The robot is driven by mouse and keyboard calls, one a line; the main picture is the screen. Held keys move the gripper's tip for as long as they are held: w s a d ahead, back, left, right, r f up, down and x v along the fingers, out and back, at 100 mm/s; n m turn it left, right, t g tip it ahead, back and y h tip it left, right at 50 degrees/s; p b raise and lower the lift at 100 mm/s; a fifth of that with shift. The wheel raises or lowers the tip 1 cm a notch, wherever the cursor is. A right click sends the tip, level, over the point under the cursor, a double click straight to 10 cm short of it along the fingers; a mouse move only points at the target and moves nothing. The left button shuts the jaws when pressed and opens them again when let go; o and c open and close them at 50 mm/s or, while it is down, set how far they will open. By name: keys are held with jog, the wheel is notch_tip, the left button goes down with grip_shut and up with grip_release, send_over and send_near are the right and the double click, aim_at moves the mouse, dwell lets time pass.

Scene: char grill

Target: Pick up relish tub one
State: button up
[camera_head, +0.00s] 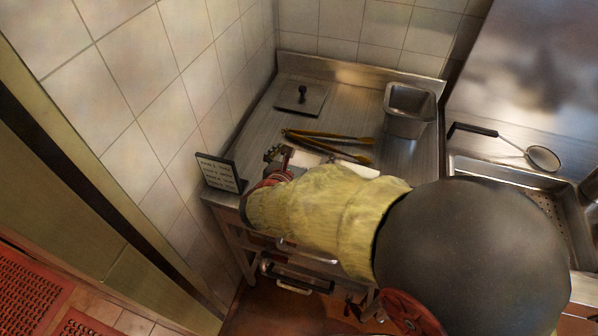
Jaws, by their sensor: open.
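My gripper (279,156) is over the front left part of the steel counter (345,105), at the end of my yellow-sleeved arm. It is open, with nothing seen between its fingers. I cannot make out a tub clearly labelled as relish tub one. A deep open steel tub (409,107) stands upright at the counter's right edge, well apart from my gripper. My arm hides the front part of the counter, so a small tub there could be covered.
Tongs (327,145) with yellowish arms lie just beyond my gripper. A square lid with a black knob (302,96) lies at the back left. A dark sign (219,172) stands at the front left corner. A skimmer (541,158) lies at the sink (515,177). The counter's back middle is clear.

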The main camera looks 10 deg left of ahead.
jog(key=shift+c, duration=0.3)
jog(key=c, duration=1.5)
